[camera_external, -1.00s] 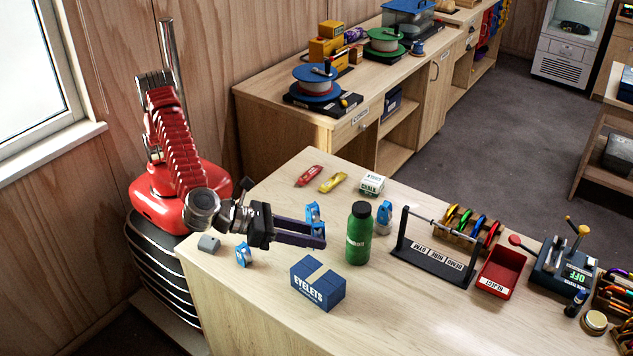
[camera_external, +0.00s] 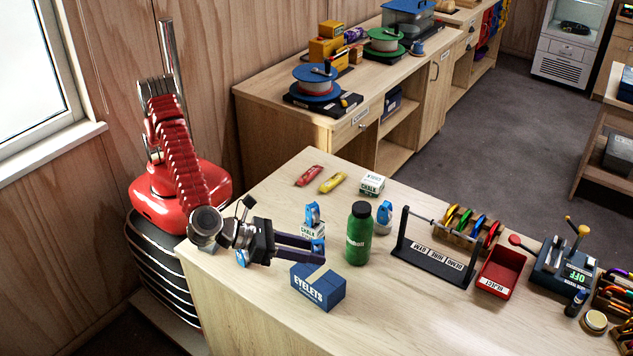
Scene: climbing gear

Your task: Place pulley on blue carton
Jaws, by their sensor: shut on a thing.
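The blue carton (camera_external: 318,290), marked EYELETS, stands on the table near its front left. My gripper (camera_external: 322,251) is just above and behind the carton's far edge, pointing right. It is shut on a small blue pulley (camera_external: 318,247), which shows between the fingertips and is partly hidden by them. I cannot tell its clearance from the carton. Another blue pulley (camera_external: 312,214) stands on a white chalk box behind the gripper. One more (camera_external: 242,257) sits on the table, partly behind my wrist, and another (camera_external: 384,214) stands by the green bottle.
The green bottle (camera_external: 359,235) stands upright close to the right of my gripper. A black rack (camera_external: 436,262) and a red reject tray (camera_external: 501,273) are farther right. The table right of the carton is clear.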

